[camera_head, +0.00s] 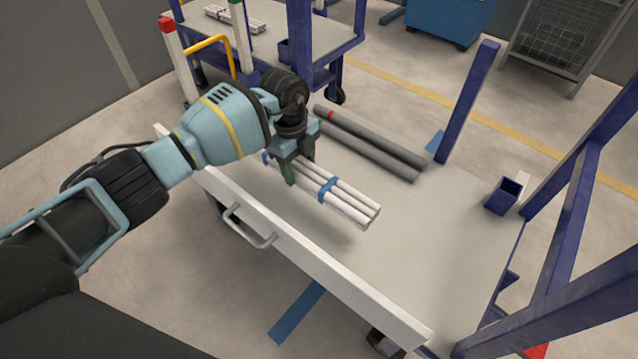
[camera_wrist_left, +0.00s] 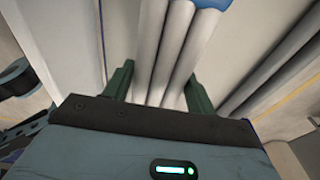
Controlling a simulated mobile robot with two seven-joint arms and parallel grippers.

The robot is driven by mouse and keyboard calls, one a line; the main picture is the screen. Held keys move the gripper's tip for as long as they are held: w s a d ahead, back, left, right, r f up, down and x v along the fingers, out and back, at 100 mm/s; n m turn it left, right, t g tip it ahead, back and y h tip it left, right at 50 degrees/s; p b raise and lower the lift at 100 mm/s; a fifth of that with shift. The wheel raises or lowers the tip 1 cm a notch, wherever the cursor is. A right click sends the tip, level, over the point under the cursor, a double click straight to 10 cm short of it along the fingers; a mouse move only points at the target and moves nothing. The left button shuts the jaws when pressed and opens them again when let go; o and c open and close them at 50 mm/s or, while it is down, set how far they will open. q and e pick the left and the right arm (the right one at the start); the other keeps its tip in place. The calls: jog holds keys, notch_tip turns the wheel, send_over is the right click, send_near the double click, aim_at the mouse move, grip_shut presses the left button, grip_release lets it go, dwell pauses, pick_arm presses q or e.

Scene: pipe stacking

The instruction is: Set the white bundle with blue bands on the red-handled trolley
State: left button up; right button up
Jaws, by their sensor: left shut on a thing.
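My left gripper (camera_head: 296,169) is shut on the white bundle with blue bands (camera_head: 345,200), several white pipes side by side. It holds the bundle over the grey deck (camera_head: 430,250) of a trolley with a white front rail and blue posts. A shadow on the deck suggests a small gap below. One blue band shows clear of the jaws; the other is partly hidden by the gripper. In the left wrist view the bundle (camera_wrist_left: 178,50) runs between the green fingers (camera_wrist_left: 160,88). No red handle shows clearly on this trolley. My right gripper is not in view.
Grey pipes (camera_head: 375,146), one with a red band, lie on the deck behind the bundle. Blue posts (camera_head: 468,100) rise at its far side and right. Another trolley with a yellow handle (camera_head: 212,44) stands behind, carrying white pipes (camera_head: 236,18). The deck's right part is clear.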

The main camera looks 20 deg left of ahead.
aim_at(295, 163)
pick_arm(q)
jog(key=shift+f+b, duration=0.65)
jog(key=shift+f, duration=1.7)
notch_tip(295, 163, down, 4)
jog(key=shift+r+b, duration=0.1)
jog(key=shift+b, duration=0.65)
jog(key=shift+f, duration=0.3)
jog(key=shift+r, duration=0.1)
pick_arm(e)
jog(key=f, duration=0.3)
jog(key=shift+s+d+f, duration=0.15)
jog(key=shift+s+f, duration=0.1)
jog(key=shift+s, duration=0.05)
pick_arm(q)
jog(key=o, duration=1.1)
jog(key=shift+o, duration=0.6)
jog(key=r+p, duration=0.1)
jog(key=r, duration=0.3)
jog(key=a+r+p, duration=0.1)
jog(key=r, duration=0.2)
jog(key=r+p, duration=0.2)
jog(key=r, duration=0.2)
jog(key=shift+w+a+r, duration=0.2)
jog(key=shift+w+r, duration=0.05)
jog(key=shift+r, duration=0.25)
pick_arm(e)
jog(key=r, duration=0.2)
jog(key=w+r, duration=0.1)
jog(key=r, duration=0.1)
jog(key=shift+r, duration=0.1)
